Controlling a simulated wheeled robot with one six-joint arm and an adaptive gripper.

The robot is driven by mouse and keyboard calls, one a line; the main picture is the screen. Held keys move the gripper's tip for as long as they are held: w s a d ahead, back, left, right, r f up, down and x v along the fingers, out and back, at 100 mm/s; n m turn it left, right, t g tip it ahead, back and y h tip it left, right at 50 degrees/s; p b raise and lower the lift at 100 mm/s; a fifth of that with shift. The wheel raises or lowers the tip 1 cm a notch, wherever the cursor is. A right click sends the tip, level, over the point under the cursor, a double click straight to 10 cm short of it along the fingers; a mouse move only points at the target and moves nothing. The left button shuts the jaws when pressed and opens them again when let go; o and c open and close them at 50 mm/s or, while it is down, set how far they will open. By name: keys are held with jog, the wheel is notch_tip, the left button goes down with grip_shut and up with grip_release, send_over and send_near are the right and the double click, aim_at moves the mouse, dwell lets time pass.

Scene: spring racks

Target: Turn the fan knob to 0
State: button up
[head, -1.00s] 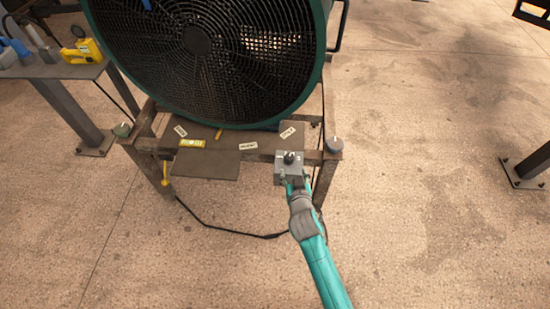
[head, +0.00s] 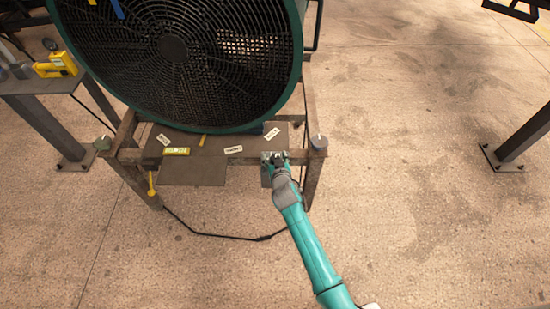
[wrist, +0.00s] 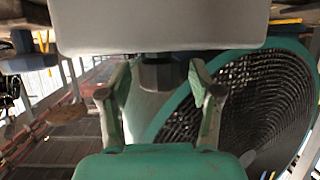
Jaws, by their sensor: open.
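The large round fan (head: 172,48) with a teal rim stands on a rusty metal stand. A small grey control box (head: 265,157) sits at the stand's front right, mostly covered by my gripper (head: 278,160). In the wrist view the pale grey box (wrist: 160,25) fills the top, and a dark faceted knob (wrist: 160,75) sticks out below it. The knob is between my two spread fingers, with gaps visible on both sides. My gripper is open around the knob. The knob's pointer and number marks cannot be read.
A grey round piece (head: 318,143) tops the stand's right corner. A brown board with paper tags (head: 233,150) lies beside the box. A side table with a yellow device (head: 58,65) stands at left. A black cable (head: 230,236) lies on the floor. Open floor lies right.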

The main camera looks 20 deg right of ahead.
jog(key=c, duration=1.2)
jog(key=shift+o, duration=0.2)
jog(key=shift+d+n+y, duration=0.1)
jog(key=shift+n+y, duration=1.1)
jog(key=shift+y, duration=0.2)
jog(key=shift+n+y, duration=1)
jog(key=shift+y, duration=0.1)
jog(key=n+g+y, duration=0.2)
jog(key=n+y, duration=0.2)
jog(key=shift+w+y, duration=0.1)
jog(key=shift+y, duration=0.3)
jog(key=n+g+y, duration=0.3)
jog(key=n+g, duration=0.1)
jog(key=n, duration=0.1)
jog(key=shift+g+y, duration=0.3)
jog(key=shift+y, duration=0.1)
jog(key=shift+n+g+y, duration=0.5)
jog(key=shift+n+g, duration=0.7)
